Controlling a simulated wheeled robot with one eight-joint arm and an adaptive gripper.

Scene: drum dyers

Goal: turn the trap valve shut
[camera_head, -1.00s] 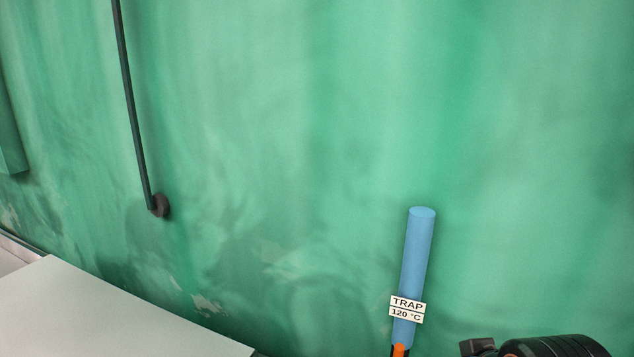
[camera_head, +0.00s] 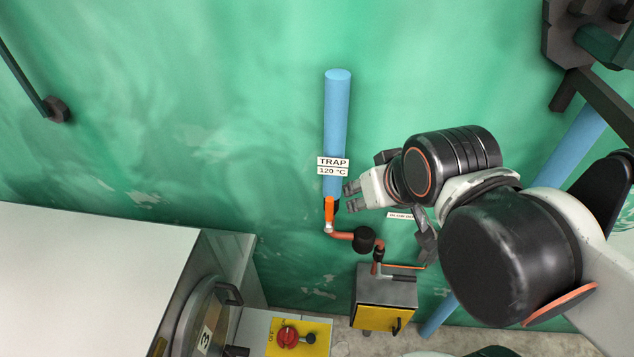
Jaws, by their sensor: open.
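The trap valve's orange handle (camera_head: 329,211) stands roughly upright, in line with the pipe, at the lower end of a blue pipe (camera_head: 337,110). A white label (camera_head: 333,166) reading "TRAP 120 °C" is fixed on the pipe just above it. My gripper (camera_head: 347,197) is open, with its two fingertips close to the right of the handle and pointing left at it. I see no contact, but I cannot tell the gap in depth. Part of the valve body behind the handle is hidden.
A copper-coloured pipe with a black round part (camera_head: 364,239) runs right below the valve to a grey and yellow box (camera_head: 384,303). A white machine (camera_head: 100,270) with a round door fills the lower left. A yellow panel with a red knob (camera_head: 288,336) is at the bottom.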

